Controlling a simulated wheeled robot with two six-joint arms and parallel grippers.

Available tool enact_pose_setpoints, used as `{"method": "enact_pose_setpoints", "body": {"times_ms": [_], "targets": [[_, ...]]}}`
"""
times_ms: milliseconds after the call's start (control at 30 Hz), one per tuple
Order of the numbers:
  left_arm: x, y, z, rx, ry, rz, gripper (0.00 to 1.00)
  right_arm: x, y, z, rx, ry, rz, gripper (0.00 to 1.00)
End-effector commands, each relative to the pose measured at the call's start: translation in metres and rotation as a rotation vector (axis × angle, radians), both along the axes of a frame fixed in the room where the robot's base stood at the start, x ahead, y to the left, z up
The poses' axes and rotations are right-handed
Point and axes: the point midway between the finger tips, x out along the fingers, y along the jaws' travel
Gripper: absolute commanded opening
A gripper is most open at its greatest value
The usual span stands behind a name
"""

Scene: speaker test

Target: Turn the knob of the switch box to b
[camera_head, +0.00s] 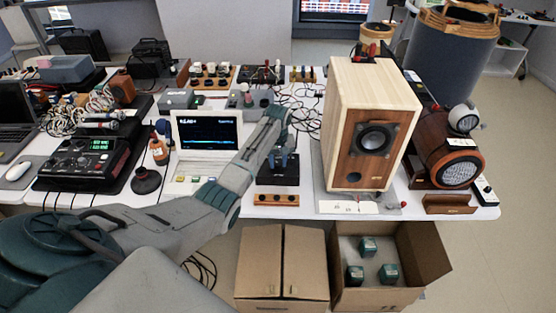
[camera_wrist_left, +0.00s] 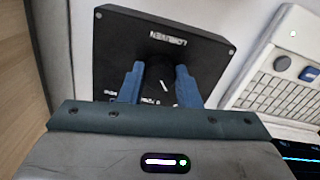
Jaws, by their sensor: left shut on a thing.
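The switch box is a black box (camera_head: 278,182) near the table's front edge, left of the big wooden speaker. In the left wrist view its black top (camera_wrist_left: 165,32) shows pale lettering and a round black knob (camera_wrist_left: 160,78) with a white pointer line. My left gripper (camera_head: 283,160) reaches down over the box from the left. In the left wrist view its two blue fingers (camera_wrist_left: 160,83) stand on either side of the knob and are shut on it. The marks around the knob are small and partly hidden by the fingers, so I cannot read the setting.
A large wooden speaker (camera_head: 375,115) stands close on the right. A wooden strip with sockets (camera_head: 276,199) lies in front of the box. A pale instrument with a dark screen (camera_head: 209,135) stands to the left. Cardboard boxes (camera_head: 282,262) sit on the floor below the edge.

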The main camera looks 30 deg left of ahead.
Motion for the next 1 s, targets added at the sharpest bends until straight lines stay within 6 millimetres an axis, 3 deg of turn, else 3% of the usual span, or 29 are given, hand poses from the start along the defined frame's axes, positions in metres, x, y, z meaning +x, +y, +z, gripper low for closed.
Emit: {"method": "enact_pose_setpoints", "body": {"times_ms": [400, 1000], "targets": [[0.0, 0.001, 0.004, -0.001, 0.001, -0.327, 0.07, 0.0, 0.001, 0.03, 0.001, 0.0, 0.0, 0.36], [0.0, 0.001, 0.002, 0.001, -0.002, -0.672, 0.07, 0.0, 0.001, 0.046, 0.001, 0.0, -0.001, 0.36]]}}
